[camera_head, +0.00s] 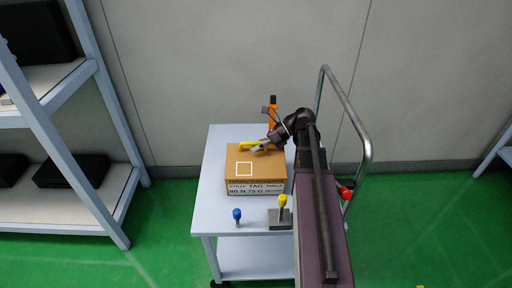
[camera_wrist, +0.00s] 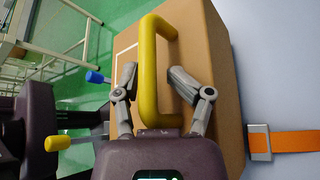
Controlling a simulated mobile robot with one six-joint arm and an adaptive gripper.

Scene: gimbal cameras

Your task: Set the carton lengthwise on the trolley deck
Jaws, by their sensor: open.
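The brown carton (camera_head: 270,176) sits on the pale trolley deck (camera_head: 209,215), with a white square outline on top and printed lettering on its front face. A yellow handle (camera_head: 245,144) stands on the carton's top. My gripper (camera_head: 262,148) is at that handle, over the rear part of the carton. In the wrist view my gripper (camera_wrist: 153,72) is open, with one grey finger on each side of the yellow handle (camera_wrist: 149,75). I cannot tell whether the fingers touch it. The carton (camera_wrist: 205,45) fills the middle of that view.
A blue-topped peg (camera_head: 237,215) and a yellow-topped peg (camera_head: 282,202) stand at the deck's front. An orange strap with a buckle (camera_wrist: 290,142) lies beside the carton. The trolley's push rail (camera_head: 366,130) rises at right. A shelf rack (camera_head: 75,150) stands at left.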

